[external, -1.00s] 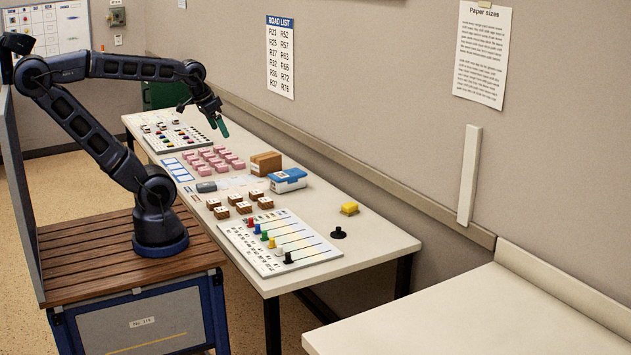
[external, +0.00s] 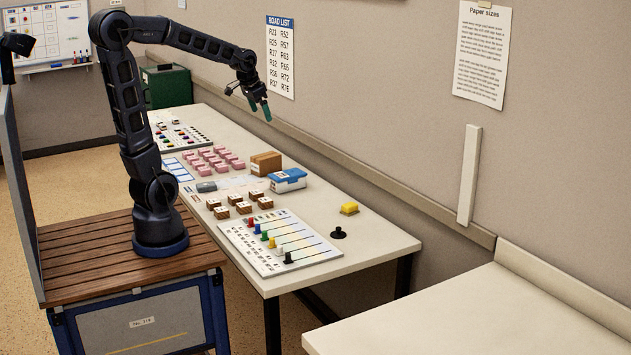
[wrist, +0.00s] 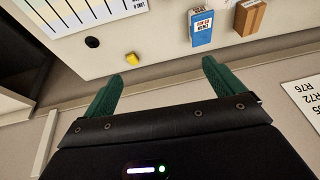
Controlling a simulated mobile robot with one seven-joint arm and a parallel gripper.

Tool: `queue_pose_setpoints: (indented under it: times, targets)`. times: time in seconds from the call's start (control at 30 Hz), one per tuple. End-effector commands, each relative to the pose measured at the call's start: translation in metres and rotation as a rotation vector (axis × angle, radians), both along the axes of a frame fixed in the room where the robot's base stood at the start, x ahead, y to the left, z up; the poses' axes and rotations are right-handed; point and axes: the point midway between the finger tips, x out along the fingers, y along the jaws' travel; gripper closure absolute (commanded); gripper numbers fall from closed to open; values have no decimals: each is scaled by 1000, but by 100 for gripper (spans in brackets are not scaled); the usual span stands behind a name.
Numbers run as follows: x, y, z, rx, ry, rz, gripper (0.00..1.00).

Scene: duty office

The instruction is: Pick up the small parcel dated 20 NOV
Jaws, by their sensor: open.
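Several small brown parcels with white labels (external: 240,207) stand in two short rows on the long table in the external view. Their dates are too small to read, so I cannot tell which one is dated 20 NOV. They are not visible in the wrist view. My gripper (external: 260,109) is open and empty, high above the table near the wall, beyond the parcels. In the wrist view its two green fingers (wrist: 163,72) are spread apart with nothing between them.
A larger brown box (external: 265,164) and a blue-and-white box (external: 288,180) stand behind the parcels. Pink blocks (external: 212,158) lie farther left. A board with coloured pegs (external: 262,246), a yellow block (external: 349,208) and a black knob (external: 338,232) are nearer.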

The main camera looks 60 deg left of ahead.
Motion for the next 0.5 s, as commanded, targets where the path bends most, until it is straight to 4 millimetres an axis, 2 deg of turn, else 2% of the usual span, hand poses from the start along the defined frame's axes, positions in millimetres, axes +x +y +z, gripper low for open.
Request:
queue_pose_setpoints:
  times: [0.03, 0.2, 0.5]
  targets:
    - [13, 12, -5, -1, 6, 7, 6]
    - [53, 50, -21, 3, 15, 15, 6]
    - [113, 127, -61, -7, 21, 34, 6]
